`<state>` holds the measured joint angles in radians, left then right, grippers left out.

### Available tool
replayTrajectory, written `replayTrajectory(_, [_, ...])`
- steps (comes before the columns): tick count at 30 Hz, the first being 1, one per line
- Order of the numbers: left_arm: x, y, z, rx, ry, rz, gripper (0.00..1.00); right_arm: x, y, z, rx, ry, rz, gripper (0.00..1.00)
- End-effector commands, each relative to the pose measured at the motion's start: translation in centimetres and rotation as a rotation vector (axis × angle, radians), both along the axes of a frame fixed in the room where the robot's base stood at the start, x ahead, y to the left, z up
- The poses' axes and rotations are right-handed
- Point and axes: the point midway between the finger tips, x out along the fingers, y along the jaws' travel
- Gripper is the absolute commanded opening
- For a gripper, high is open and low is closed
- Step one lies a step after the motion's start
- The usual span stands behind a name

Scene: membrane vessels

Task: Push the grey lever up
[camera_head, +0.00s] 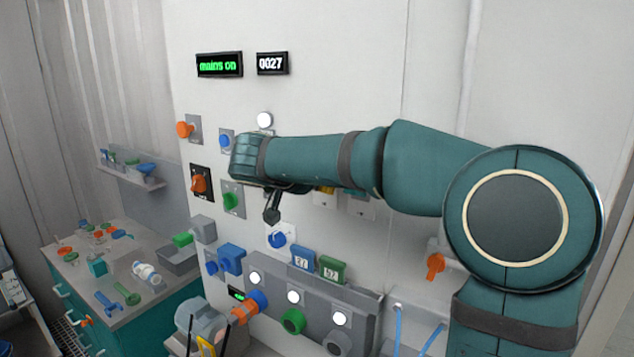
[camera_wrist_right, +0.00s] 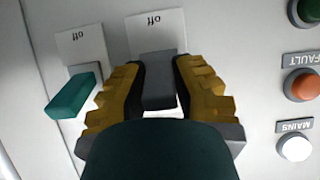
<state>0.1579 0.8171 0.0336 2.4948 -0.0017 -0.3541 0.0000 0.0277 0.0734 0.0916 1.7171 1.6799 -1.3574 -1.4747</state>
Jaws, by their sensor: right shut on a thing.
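The grey lever (camera_wrist_right: 158,82) sits on a white plate (camera_wrist_right: 152,25) marked "off", which appears upside down in the right wrist view. My right gripper (camera_wrist_right: 160,90) has its yellow ridged fingers on either side of the lever and is shut on it. In the head view my right arm hides the lever, and only a bit of yellow, apparently the right gripper (camera_head: 325,189), shows below the forearm. My left gripper is in neither view.
A teal lever (camera_wrist_right: 73,96) with its own "off" plate stands close beside the grey one. Below, a grey box (camera_head: 365,302) with knobs juts from the panel.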

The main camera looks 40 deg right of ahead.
Motion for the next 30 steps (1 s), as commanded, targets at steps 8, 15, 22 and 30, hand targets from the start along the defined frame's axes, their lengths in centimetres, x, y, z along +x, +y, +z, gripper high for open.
replayTrajectory(8, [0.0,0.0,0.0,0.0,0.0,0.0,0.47,0.0,-0.1,0.0,0.0,0.0,-0.002,0.0])
replayTrajectory(15, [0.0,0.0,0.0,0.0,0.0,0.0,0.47,0.0,-0.1,0.0,0.0,0.0,-0.001,0.57])
replayTrajectory(22, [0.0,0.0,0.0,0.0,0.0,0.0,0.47,0.0,0.2,0.1,0.0,0.0,0.001,0.57])
replayTrajectory(30, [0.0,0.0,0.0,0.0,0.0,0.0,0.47,-0.9,3.6,2.0,0.0,-0.002,0.004,0.57])
